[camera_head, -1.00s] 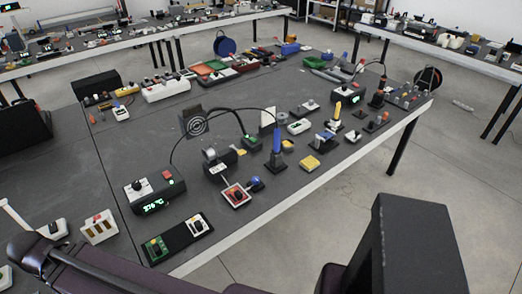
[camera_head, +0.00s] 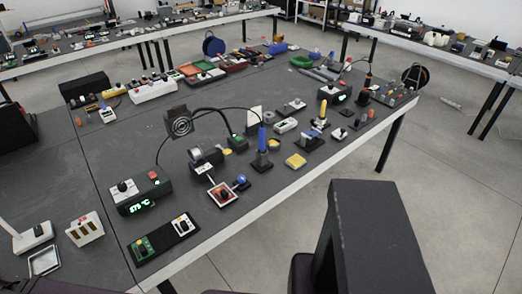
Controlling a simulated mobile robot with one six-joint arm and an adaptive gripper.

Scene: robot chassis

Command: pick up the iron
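A blue-handled soldering iron (camera_head: 262,138) stands upright in a dark stand (camera_head: 262,161) near the front edge of the dark worktable (camera_head: 215,215). A black cable arcs from its top toward a black soldering station (camera_head: 144,197) with a green lit display. A second iron with a yellow handle (camera_head: 322,113) stands farther back to the right, near another station (camera_head: 335,93) with a green display. The frames do not tell which iron the task means. My gripper is not in view, and nothing is seen touching either iron.
A large black block (camera_head: 372,240) fills the lower right foreground. Floor (camera_head: 290,215) shows clear beside the table's front edge.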

